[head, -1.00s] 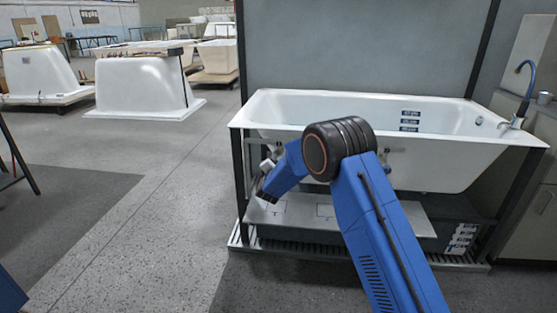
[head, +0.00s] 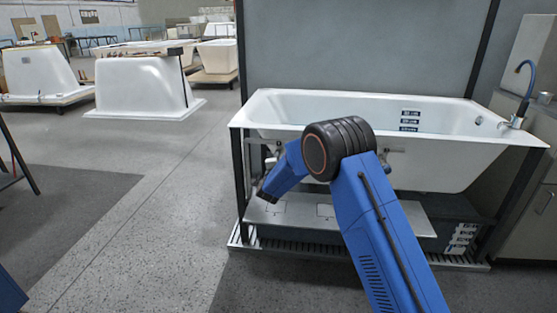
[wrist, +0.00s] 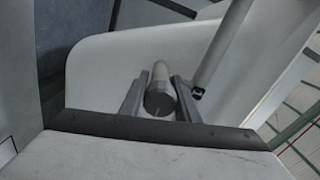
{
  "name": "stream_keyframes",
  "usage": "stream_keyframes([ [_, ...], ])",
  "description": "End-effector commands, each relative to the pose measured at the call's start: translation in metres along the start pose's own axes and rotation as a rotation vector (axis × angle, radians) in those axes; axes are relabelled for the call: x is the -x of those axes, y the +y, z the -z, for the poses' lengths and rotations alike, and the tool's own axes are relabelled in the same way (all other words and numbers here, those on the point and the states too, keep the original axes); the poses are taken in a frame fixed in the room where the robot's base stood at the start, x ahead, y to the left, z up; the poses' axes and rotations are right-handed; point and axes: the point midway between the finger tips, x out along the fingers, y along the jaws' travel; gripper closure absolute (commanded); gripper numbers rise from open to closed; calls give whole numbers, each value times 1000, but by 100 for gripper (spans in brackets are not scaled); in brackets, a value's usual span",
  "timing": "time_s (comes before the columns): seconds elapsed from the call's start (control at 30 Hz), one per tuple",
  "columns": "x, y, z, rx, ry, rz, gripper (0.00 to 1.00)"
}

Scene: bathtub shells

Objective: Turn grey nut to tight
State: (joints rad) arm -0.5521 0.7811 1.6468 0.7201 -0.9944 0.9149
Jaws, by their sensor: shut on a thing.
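In the wrist view, the grey nut (wrist: 160,98) shows as a short grey cylinder with its round end facing the camera. My gripper (wrist: 160,104) has one finger on each side of it and is shut on it. The nut's far end runs toward the white surface of the tub (wrist: 95,65); how it is seated there cannot be told. In the head view, my blue arm reaches under the left part of the white bathtub (head: 460,160). The nut cannot be made out there, and my fingers are hidden or too small to tell.
A grey bar (wrist: 222,45) slants close to the right of my fingers in the wrist view. The tub's dark frame post (head: 239,180) stands left of my wrist. A grey shelf (head: 408,215) lies below.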

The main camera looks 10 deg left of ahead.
Motion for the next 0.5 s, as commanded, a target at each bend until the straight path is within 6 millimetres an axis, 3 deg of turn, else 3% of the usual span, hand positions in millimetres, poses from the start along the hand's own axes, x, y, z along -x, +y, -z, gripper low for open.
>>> stream_keyframes([
  [0.33,0,2,1,-1,1,-3,93],
  [0.37,0,2,1,-1,1,-3,64],
  [0.4,0,2,1,0,1,-3,54],
  [0.5,0,1,1,0,1,-2,52],
])
